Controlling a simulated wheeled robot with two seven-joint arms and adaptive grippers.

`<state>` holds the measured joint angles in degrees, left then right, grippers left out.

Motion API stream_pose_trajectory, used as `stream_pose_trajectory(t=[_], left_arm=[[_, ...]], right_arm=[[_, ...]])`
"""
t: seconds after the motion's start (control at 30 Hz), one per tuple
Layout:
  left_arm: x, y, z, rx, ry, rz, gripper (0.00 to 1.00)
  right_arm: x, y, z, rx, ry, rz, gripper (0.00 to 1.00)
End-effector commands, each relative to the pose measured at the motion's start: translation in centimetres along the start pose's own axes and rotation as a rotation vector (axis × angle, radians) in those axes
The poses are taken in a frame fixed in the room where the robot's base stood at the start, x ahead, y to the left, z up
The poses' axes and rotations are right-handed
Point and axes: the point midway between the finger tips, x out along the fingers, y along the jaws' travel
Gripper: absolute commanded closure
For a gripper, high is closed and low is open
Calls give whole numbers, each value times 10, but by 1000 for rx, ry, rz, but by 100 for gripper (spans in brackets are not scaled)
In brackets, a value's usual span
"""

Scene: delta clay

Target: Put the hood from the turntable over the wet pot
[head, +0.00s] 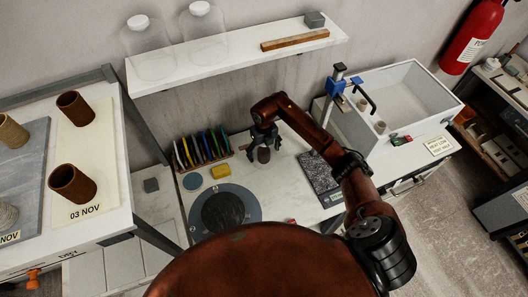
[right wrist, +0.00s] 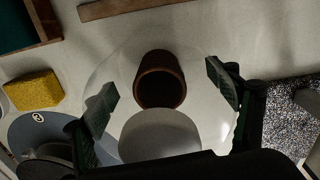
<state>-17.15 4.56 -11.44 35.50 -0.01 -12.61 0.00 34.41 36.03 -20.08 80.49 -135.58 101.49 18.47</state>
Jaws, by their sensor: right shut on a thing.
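The clear hood (right wrist: 205,125) with a pale round knob (right wrist: 160,135) is at my right gripper (head: 264,135). The gripper is shut on it, with its fingers to either side of the knob in the right wrist view (right wrist: 162,95). A dark brown pot (head: 263,155) stands upright on the bench below the gripper. It shows through the hood in the right wrist view (right wrist: 161,80), inside the hood's outline. I cannot tell whether the hood's rim touches the bench. The turntable (head: 225,209), a grey disc with a dark centre, is bare. My left gripper is not in view.
A rack of coloured discs (head: 203,148) and a yellow sponge (head: 221,171) are left of the pot. A speckled dark slab (head: 320,178) lies to the right. Two clear hoods (head: 205,30) stand on the shelf (head: 230,58) above. More pots (head: 72,184) stand on the left table.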

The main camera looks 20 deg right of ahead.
Motion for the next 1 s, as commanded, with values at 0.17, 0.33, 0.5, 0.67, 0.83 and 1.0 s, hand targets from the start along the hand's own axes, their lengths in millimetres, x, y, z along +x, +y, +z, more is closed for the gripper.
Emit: stream_pose_trajectory(t=[0.17, 0.33, 0.5, 0.67, 0.83, 1.0], left_arm=[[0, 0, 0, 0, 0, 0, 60], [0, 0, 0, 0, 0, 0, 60], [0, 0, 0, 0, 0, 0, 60], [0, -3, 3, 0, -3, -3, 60], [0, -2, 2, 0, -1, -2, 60], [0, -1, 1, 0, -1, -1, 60]], right_arm=[[0, 0, 0, 0, 0, 0, 12], [0, 0, 0, 0, 0, 0, 0], [0, 0, 0, 0, 0, 0, 0], [-2, 0, 0, 0, -1, -1, 0], [-22, -1, 1, -1, -3, -2, 0], [-52, -1, 1, 0, -3, -2, 0]])
